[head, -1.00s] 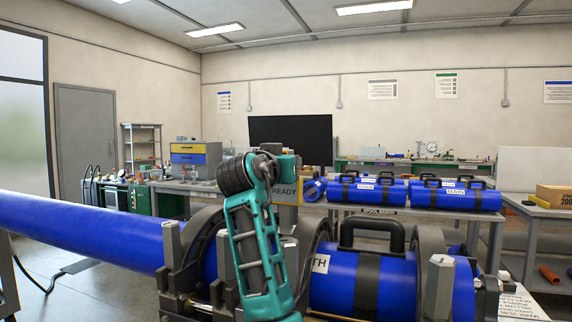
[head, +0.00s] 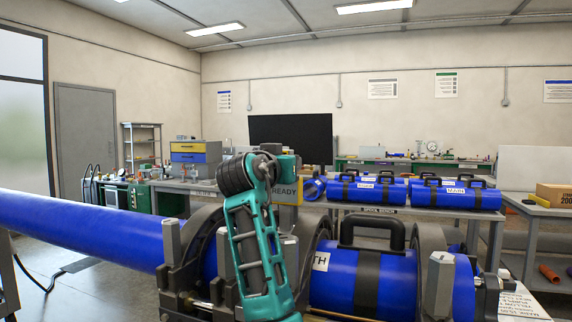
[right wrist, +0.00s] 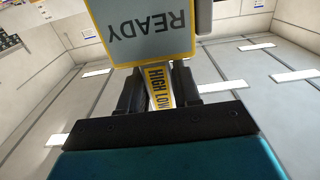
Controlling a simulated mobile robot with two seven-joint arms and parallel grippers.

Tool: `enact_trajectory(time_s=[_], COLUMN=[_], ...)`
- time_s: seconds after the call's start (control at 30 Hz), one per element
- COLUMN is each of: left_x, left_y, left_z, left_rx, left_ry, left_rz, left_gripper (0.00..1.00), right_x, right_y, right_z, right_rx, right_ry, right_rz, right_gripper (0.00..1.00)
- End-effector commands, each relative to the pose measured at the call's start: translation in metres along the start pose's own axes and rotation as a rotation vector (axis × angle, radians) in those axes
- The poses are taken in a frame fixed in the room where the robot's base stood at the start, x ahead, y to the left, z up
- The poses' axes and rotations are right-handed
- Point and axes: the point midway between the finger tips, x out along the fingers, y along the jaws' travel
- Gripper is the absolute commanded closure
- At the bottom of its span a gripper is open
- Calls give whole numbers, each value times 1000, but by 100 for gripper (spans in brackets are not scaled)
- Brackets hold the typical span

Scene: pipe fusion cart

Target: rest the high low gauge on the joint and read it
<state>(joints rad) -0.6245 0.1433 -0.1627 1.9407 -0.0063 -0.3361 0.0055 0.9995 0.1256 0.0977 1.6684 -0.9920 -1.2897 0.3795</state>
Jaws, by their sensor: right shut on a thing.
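The high low gauge has a grey READY face with a yellow border (head: 285,191), seen just past my right arm in the head view. In the right wrist view its READY face (right wrist: 150,30) appears upside down, with a yellow HIGH LOW label below it. My right gripper (right wrist: 158,90) is shut on the gauge at that label. The gauge is in the air above the level of the pipes. A long blue pipe (head: 90,232) comes in from the left, and a blue pipe piece with a black handle (head: 335,285) lies to the right. My right arm hides the joint between them. My left gripper is out of view.
Dark clamp rings (head: 432,250) and grey clamp posts (head: 440,285) stand around the pipes. Several blue pipe pieces (head: 455,198) lie on a rack behind. A side table with a cardboard box (head: 553,193) is at the right.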

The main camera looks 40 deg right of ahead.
Motion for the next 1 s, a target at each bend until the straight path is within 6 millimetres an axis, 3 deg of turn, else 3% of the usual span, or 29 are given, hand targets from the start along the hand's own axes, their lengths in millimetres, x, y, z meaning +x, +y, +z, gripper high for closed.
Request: enact_trajectory(time_s=[1.0], left_x=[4], left_y=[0], left_z=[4], left_rx=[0], left_ry=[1], left_rz=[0], left_gripper=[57], right_x=[0], right_y=[0], right_z=[9], right_rx=[1], right_ry=[1], right_rz=[0], right_gripper=[100])
